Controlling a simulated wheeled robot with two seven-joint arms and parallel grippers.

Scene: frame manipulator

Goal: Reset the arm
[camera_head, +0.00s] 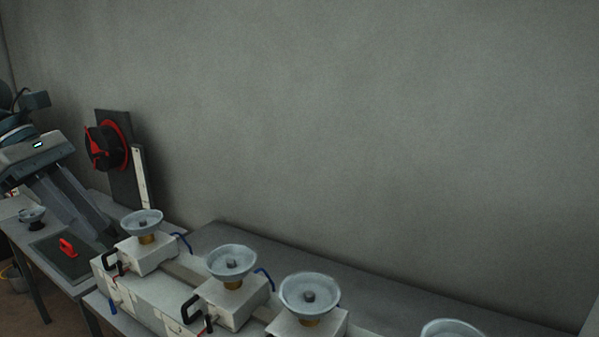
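My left gripper (92,220) comes in from the left edge, with a grey body and a small green light. Its two dark fingers point down and to the right, appear apart, and hold nothing that I can see. They hang over or in front of a dark panel with a red handle (68,248); the exact gap to it is unclear. My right gripper is not in view.
White box units with pale round dishes (231,262) stand in a row on a grey table (390,293), right of my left gripper. A black-and-red round device (107,147) is on an upright dark board behind. The grey wall (350,120) is bare.

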